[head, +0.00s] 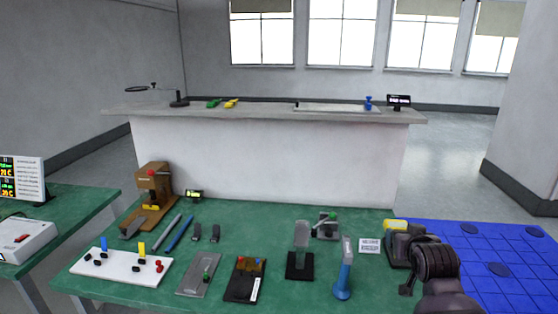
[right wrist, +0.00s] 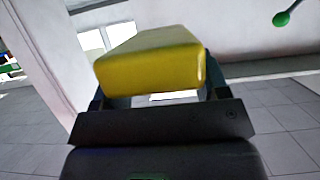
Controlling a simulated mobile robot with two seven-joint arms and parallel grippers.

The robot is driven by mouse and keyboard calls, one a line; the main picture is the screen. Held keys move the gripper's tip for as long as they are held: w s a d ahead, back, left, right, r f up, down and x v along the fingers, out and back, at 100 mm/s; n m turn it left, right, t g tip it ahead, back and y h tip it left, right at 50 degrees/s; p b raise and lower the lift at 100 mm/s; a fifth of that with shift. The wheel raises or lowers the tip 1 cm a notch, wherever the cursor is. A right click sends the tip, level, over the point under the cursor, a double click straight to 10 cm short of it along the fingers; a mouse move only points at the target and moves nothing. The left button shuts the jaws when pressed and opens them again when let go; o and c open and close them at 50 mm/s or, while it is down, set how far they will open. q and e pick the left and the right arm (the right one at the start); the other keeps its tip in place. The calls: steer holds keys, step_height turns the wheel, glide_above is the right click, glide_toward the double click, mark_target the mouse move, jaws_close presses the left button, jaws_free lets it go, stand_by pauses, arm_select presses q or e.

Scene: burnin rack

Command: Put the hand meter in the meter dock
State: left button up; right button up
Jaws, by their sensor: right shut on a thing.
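The hand meter looks to be the yellow block (head: 395,225) at the right of the green table in the head view. It fills the middle of the right wrist view (right wrist: 150,65), held between the two dark fingers. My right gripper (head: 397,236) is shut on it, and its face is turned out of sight. A black stand with an upright grey back (head: 300,266) on the table may be the meter dock; I cannot tell for sure. It is left of my gripper and looks empty. My left gripper is out of view.
A blue-handled tool (head: 343,278) stands between the black stand and my right arm. A clamp with a green knob (head: 325,228) sits behind. A white card (head: 370,245) lies beside my gripper. A blue gridded mat (head: 500,265) is at right; a white pegboard (head: 120,268) is at left.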

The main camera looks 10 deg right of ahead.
steer(key=s+a+f+n+y, duration=0.1)
steer(key=s+a+n+y, duration=0.2)
steer(key=s+a, duration=1.2)
steer(key=w+d+m+h, duration=0.1)
steer(key=w+d, duration=0.4)
steer(key=w+d+m+h, duration=0.1)
steer(key=w+d, duration=0.4)
steer(key=w+d+m+h, duration=0.1)
steer(key=w+d, duration=0.4)
steer(key=shift+d+r, duration=0.15)
steer(key=shift+r, duration=0.25)
steer(key=shift+w+f, duration=0.1)
steer(key=shift+f, duration=0.1)
steer(key=shift+f, duration=0.1)
